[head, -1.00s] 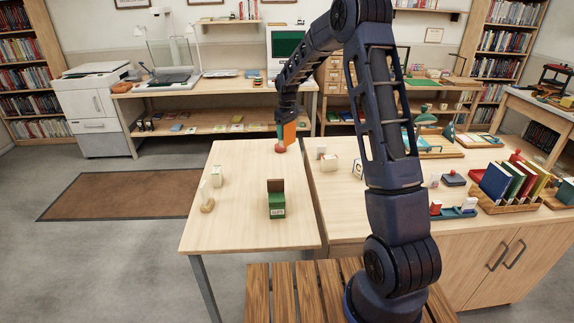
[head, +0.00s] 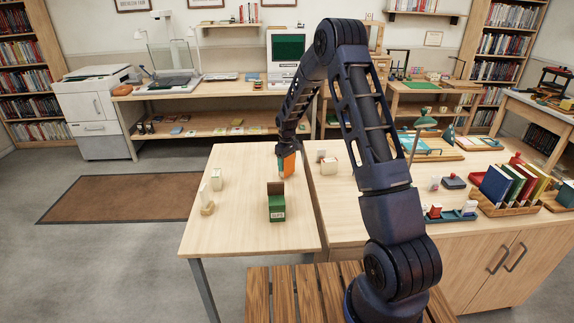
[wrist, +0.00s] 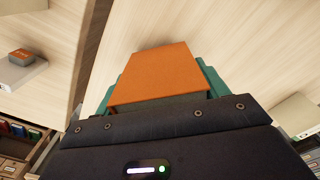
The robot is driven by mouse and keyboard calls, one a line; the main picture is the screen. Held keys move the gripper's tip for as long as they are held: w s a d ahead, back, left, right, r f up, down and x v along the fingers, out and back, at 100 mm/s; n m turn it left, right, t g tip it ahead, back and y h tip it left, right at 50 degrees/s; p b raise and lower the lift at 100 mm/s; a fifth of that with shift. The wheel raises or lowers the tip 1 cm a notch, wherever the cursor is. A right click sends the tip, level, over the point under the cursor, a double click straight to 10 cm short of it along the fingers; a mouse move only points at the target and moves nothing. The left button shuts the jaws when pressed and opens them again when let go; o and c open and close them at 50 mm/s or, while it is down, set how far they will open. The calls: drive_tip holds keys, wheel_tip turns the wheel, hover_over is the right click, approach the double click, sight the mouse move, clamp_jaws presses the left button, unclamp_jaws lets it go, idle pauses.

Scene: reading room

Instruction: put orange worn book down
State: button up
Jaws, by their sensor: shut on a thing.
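The orange worn book (head: 287,165) is held in my gripper (head: 284,153), just over the far right part of the light wood table (head: 237,232). In the wrist view the orange book (wrist: 158,75) fills the middle, between the teal fingers of my gripper (wrist: 160,92). The gripper is shut on the book. Whether the book's lower edge touches the table cannot be told. A green box (head: 277,207) with a brown upright back stands on the same table, nearer than the book.
Small cream blocks (head: 216,179) stand at the table's left edge. A cream block (head: 329,165) sits on the adjoining counter to the right. A rack of coloured books (head: 512,190) is farther right. The table's front left part is bare.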

drive_tip(key=shift+f, duration=0.45)
drive_tip(key=shift+f, duration=0.1)
drive_tip(key=o, duration=1.1)
drive_tip(key=shift+c, duration=0.2)
